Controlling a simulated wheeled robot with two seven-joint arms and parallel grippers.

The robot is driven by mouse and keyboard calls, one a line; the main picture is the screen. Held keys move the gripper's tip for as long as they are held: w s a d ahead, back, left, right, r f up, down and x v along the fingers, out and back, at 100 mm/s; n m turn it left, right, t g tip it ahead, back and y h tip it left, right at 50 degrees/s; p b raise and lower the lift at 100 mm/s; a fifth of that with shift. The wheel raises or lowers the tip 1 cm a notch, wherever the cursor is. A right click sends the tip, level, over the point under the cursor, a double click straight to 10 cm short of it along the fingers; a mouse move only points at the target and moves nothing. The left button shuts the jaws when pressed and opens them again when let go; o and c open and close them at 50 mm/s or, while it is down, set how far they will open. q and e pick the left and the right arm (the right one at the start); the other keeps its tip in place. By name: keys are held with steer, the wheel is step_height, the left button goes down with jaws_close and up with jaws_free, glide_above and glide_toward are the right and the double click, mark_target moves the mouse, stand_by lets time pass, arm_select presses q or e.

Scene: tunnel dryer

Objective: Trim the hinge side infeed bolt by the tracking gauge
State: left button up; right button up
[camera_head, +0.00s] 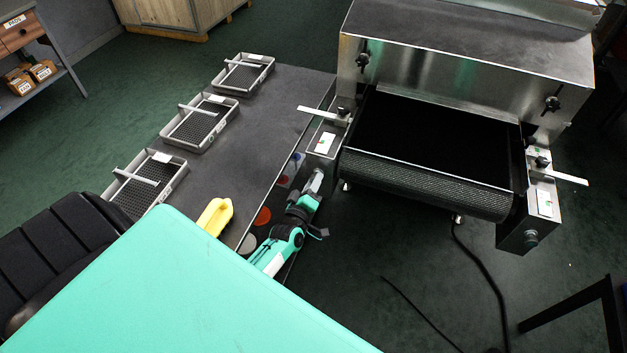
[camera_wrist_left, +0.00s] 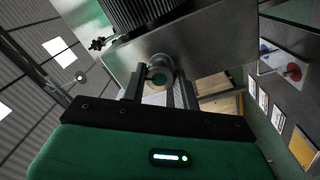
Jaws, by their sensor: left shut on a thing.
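The dryer's infeed end (camera_head: 430,165) stands at the right, with a dark belt over a front roller. My left gripper (camera_head: 316,182) is below the left bracket of the infeed. In the left wrist view its two fingers are shut on a round metal bolt knob (camera_wrist_left: 158,74) under the machine's side plate. The head view hides that knob. A small white gauge card (camera_head: 325,143) with a green mark lies on the left bracket; its reading is too small to tell. A like card (camera_head: 545,203) and a bolt knob (camera_head: 531,239) show on the right bracket. My right gripper is not in view.
A dark table (camera_head: 245,130) with several wire-mesh trays stands left of the dryer, close beside my left arm. White flat bars (camera_head: 323,112) stick out from both brackets. Black cables (camera_head: 480,265) lie on the green floor. A chair is at the left.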

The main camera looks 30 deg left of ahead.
arm_select(q)
steer(key=m+p, duration=0.3)
steer(key=m, duration=0.9)
steer(key=shift+h+p, duration=0.3)
steer(key=shift+p, duration=0.1)
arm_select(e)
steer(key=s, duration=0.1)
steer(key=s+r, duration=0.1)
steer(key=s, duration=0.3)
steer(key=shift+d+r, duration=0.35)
arm_select(q)
steer(key=shift+m, duration=0.4)
steer(key=o, duration=1)
steer(key=shift+c, duration=0.2)
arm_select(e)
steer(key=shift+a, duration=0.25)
